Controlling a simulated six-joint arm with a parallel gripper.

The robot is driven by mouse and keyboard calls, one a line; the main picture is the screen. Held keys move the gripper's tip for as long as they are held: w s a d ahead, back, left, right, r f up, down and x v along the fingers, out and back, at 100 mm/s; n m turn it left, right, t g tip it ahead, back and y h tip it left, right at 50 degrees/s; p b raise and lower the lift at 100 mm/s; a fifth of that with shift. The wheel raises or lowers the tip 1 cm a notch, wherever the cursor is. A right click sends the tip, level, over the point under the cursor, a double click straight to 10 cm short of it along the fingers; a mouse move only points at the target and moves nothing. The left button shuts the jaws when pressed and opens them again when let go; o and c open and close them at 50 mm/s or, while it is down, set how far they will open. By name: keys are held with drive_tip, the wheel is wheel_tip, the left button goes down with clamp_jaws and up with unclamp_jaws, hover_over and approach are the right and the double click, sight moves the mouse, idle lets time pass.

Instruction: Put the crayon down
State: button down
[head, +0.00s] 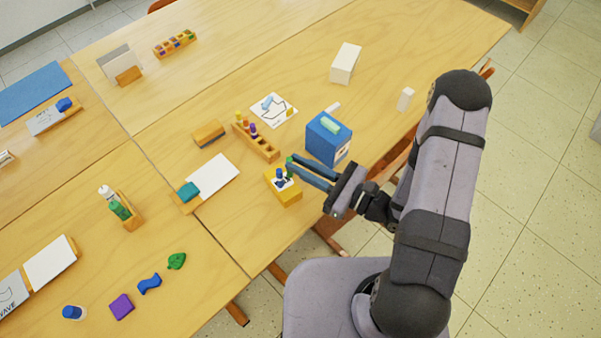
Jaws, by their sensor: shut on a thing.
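My gripper (289,167) reaches left from the arm, above the near edge of the table. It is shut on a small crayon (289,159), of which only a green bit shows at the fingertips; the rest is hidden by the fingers. Just below and left of the fingertips is a yellow-orange block (287,197) with a white top and small dark blue things (280,175) on it. I cannot tell whether the crayon touches anything there. A wooden holder (262,149) with several coloured crayons stands behind and left of the gripper.
A blue box (326,146) with a pale green piece on top stands close behind the gripper. A white card (274,110), an eraser-like block (209,132) and a white pad (213,176) lie farther off. Bare table lies left of the yellow block.

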drive_tip(key=shift+f, duration=2)
drive_tip(key=shift+f, duration=0.1)
drive_tip(key=c, duration=1.8)
unclamp_jaws()
drive_tip(key=shift+o, duration=0.2)
drive_tip(key=shift+r, duration=0.2)
drive_tip(key=b+v, duration=0.2)
drive_tip(key=v, duration=1)
drive_tip(key=shift+b, duration=0.3)
